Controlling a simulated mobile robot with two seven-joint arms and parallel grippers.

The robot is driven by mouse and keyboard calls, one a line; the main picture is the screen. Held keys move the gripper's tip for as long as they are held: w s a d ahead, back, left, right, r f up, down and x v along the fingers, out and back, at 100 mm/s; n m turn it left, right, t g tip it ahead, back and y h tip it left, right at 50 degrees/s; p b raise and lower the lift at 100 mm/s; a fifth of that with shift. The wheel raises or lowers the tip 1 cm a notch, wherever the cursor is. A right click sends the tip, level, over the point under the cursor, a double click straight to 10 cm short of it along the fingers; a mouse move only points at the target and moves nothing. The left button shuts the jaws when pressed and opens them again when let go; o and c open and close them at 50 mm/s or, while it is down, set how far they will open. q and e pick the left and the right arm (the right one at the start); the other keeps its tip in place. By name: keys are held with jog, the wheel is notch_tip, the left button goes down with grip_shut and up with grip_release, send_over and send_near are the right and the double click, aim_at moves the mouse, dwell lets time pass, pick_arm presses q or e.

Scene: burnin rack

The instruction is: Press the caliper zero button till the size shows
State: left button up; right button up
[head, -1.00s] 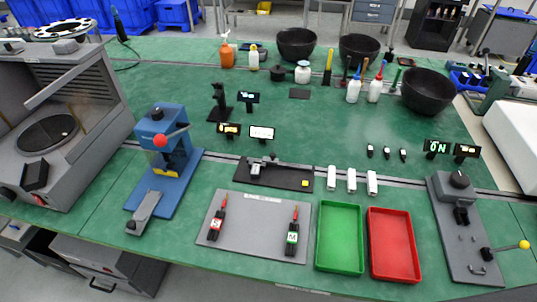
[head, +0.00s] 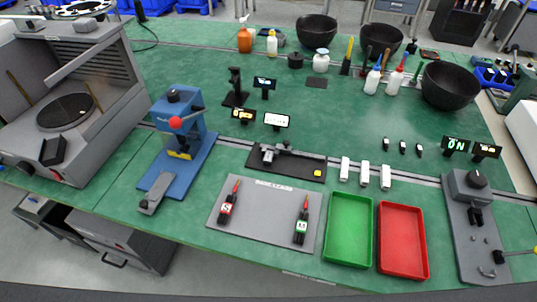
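The caliper (head: 272,152) appears to be the grey instrument lying on a long dark base (head: 300,169) at the middle of the green bench. A small yellow button (head: 318,173), which may be the zero button, sits at the right end of that base. Nothing touches the caliper or the button. Neither of my grippers is in view.
In front lie a grey mat (head: 213,238) with two red-tipped tools, a green tray (head: 329,257) and a red tray (head: 382,270). A blue press (head: 200,148) stands left, and a grey lever fixture (head: 462,229) stands right. Three white blocks (head: 365,175) lie beside the caliper base.

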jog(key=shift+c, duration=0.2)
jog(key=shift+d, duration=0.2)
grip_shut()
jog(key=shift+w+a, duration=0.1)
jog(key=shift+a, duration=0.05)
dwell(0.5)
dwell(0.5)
